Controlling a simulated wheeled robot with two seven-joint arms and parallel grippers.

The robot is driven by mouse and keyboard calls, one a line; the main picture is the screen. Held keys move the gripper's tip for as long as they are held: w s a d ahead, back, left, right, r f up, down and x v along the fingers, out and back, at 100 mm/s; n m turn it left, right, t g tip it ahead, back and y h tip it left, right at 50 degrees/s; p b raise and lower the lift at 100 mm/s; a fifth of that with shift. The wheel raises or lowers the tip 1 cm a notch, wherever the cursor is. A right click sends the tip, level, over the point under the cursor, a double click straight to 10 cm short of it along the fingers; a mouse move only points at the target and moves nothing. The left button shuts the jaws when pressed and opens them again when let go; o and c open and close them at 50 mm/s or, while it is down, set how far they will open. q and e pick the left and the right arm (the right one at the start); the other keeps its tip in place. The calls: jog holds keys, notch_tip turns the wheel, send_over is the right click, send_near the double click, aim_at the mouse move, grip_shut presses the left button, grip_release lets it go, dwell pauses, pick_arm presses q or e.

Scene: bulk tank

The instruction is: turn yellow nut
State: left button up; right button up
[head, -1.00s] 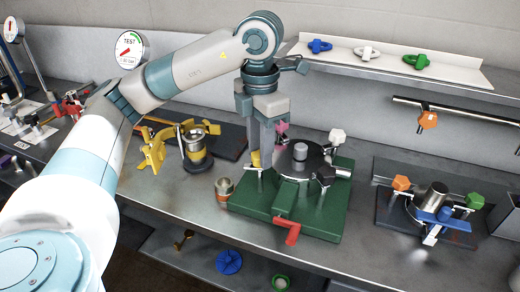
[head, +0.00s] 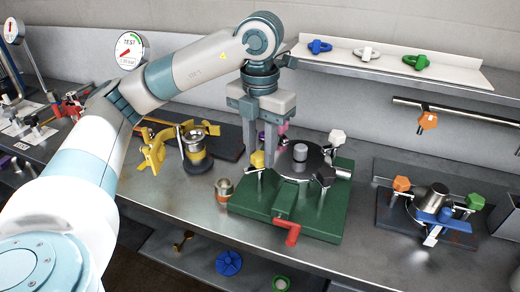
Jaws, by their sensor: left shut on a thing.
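The yellow nut (head: 258,159) sits at the left back of the green fixture plate (head: 328,221), beside a round dark metal lid (head: 318,164). My left gripper (head: 260,148) points down from above, with its fingers at the nut, and is shut on it. The fingers partly hide the nut, so the exact contact is hard to see. My right gripper is not in view.
A white knob (head: 337,137) and a red handle (head: 292,234) stand out from the fixture. A small copper and silver cylinder (head: 224,187) stands close on the left. A second fixture with an orange knob (head: 401,184) is on the right. A shelf (head: 450,72) runs behind.

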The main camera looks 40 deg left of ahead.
aim_at(260, 155)
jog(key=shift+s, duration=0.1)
pick_arm(q)
jog(key=o, duration=1)
jog(key=shift+o, duration=0.2)
jog(key=shift+w+r, duration=0.1)
jog(key=shift+r, duration=0.8)
notch_tip(260, 155, up, 3)
jog(key=shift+r, duration=0.1)
notch_tip(260, 155, up, 12)
jog(key=p, duration=0.2)
jog(key=shift+r, duration=0.25)
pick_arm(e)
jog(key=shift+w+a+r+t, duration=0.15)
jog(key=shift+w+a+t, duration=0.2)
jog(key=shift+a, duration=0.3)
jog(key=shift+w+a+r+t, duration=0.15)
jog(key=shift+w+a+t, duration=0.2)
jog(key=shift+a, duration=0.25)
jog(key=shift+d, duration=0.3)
